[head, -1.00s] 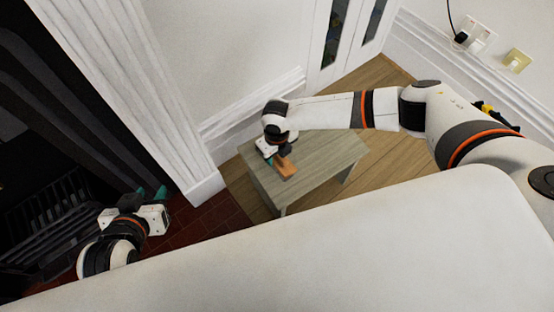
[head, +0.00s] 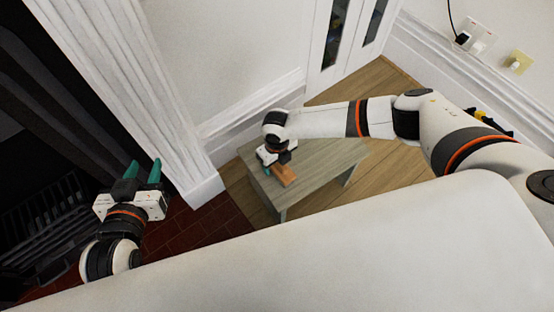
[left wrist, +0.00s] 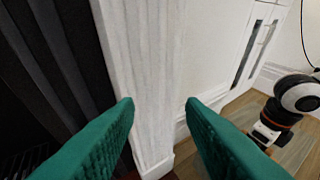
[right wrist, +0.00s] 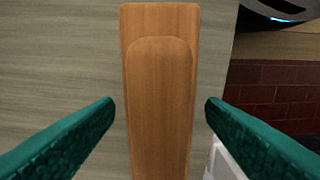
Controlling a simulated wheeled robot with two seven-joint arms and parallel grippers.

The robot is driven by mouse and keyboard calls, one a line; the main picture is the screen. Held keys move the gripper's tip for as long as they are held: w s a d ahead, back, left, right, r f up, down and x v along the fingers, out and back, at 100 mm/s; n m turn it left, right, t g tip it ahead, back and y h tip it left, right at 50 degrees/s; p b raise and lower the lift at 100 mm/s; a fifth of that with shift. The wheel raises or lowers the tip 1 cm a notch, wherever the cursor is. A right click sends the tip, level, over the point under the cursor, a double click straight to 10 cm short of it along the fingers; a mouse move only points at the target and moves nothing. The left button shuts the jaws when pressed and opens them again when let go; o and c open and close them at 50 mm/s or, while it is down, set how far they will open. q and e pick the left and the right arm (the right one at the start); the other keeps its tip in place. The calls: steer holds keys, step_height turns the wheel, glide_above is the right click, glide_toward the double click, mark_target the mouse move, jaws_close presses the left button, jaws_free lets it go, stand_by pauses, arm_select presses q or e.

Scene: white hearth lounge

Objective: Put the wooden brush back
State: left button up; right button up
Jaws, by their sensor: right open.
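The wooden brush (head: 284,175) lies on the small grey-green wooden table (head: 327,161). In the right wrist view the brush (right wrist: 160,90) is an orange-brown wooden block with a raised rounded top, running up the middle of the picture. My right gripper (head: 272,166) is over the table at the brush. Its teal fingers (right wrist: 160,102) are open, one on each side of the brush with a gap to both. My left gripper (head: 146,170) is open and empty, above the dark red tiles by the fireplace. Its parted fingers also show in the left wrist view (left wrist: 158,101).
A white fluted pillar (head: 130,80) stands between the dark fireplace with its grate (head: 50,215) and the wall. A red-brown tiled floor (head: 190,222) lies before it. Wooden floor (head: 375,80) surrounds the table. Glass-paned white doors stand behind.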

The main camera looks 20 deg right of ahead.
steer(key=shift+r, duration=0.1)
